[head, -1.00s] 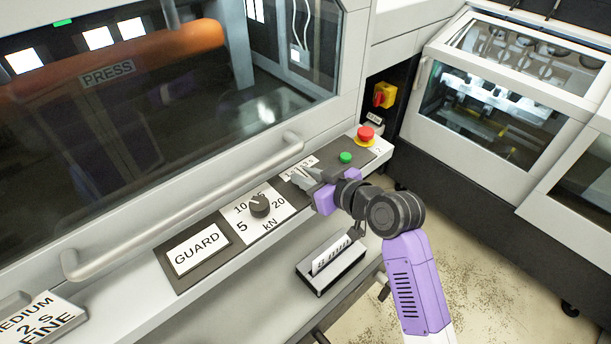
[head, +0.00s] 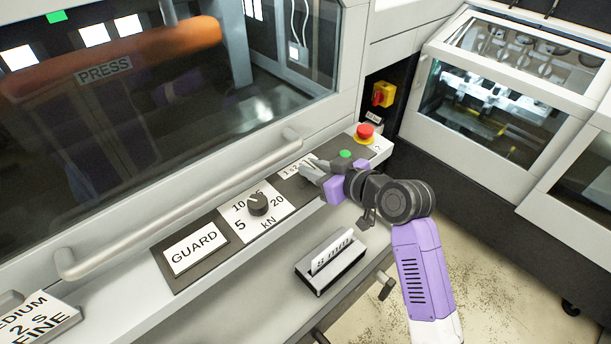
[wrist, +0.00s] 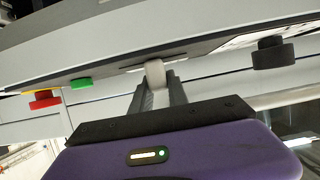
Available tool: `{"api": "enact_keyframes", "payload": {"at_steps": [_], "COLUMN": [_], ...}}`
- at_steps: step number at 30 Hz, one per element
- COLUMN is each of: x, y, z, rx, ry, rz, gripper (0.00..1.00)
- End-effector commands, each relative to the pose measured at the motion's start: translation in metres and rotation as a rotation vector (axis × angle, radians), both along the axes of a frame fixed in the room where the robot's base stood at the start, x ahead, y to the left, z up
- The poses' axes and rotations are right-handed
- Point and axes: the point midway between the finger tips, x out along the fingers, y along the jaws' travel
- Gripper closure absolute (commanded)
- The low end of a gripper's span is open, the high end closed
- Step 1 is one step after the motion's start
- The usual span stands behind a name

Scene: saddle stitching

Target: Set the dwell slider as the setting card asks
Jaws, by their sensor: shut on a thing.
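The setting card (head: 38,318) lies at the lower left of the head view, cut by the picture edge; I read "MEDIUM", "2 S", "FINE". The dwell slider's scale (head: 292,169) is a white strip with second marks on the control ledge, partly hidden by my gripper. My gripper (head: 312,166) is over the slider. In the wrist view my gripper (wrist: 156,88) is shut on the pale slider knob (wrist: 155,72), which sits at a slot in the panel. The mark at which the knob stands is hidden in the head view.
A black kN dial (head: 258,204) and GUARD plate (head: 195,248) lie left of the slider. A green button (head: 345,154) and red stop button (head: 365,132) are close right. A long handle (head: 180,213) runs behind. A card holder (head: 330,272) stands in front.

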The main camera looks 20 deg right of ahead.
Motion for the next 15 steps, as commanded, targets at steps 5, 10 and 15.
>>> {"api": "enact_keyframes", "payload": {"at_steps": [5,10,15], "x": [0.0009,0.0008,0.0009], "y": [-0.0039,-0.0038,-0.0035], "z": [-0.0002,-0.0002,-0.0001], "rx": [0.001,0.001,0.001], "ry": [-0.001,-0.001,-0.001], "rz": [-0.001,-0.001,-0.001], "gripper": [1.00,0.66,0.58]}}
